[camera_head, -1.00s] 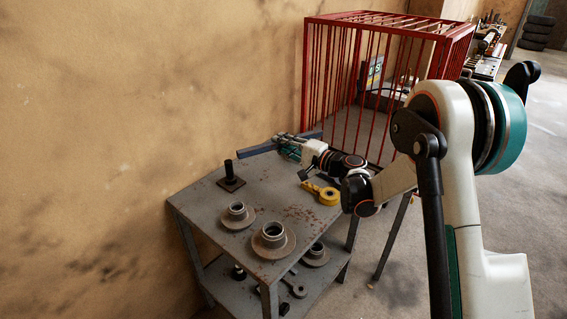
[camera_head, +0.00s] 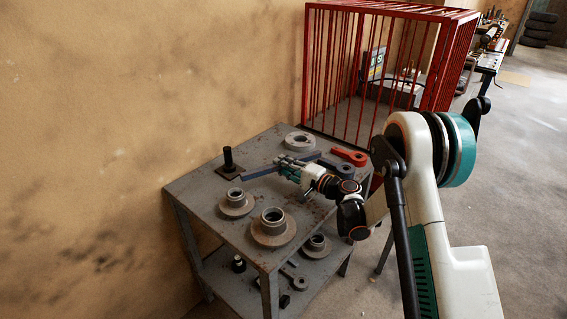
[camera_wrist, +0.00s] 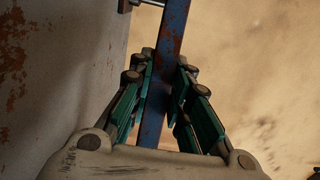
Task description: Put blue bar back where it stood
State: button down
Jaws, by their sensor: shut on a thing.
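My gripper (camera_head: 287,166) is shut on the blue bar (camera_head: 262,172), over the back part of the grey workbench top (camera_head: 200,183). The bar runs out to the left of the gripper in the head view, towards the black post. In the wrist view my gripper (camera_wrist: 166,95) has its green-sided fingers on either side of the bar (camera_wrist: 170,40), which shows worn blue paint and rust. The bar looks close to the bench top; I cannot tell if it touches. My gripper and arm hide part of it.
A black post (camera_head: 229,160) on a square base stands left of the bar. Two flanged hubs, the small one (camera_head: 235,197) and the large one (camera_head: 272,225), sit in front. A grey ring (camera_head: 300,141) and a red wrench-like tool (camera_head: 348,156) lie behind. A red cage (camera_head: 385,70) stands behind the bench.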

aim_at(283, 185)
notch_tip(283, 185, down, 3)
jog(key=shift+f+b, duration=0.2)
jog(key=shift+b, duration=0.4)
jog(key=shift+s+f, duration=0.1)
jog(key=shift+f, duration=0.5)
jog(key=c, duration=1.5)
grip_release()
jog(key=shift+f, duration=0.15)
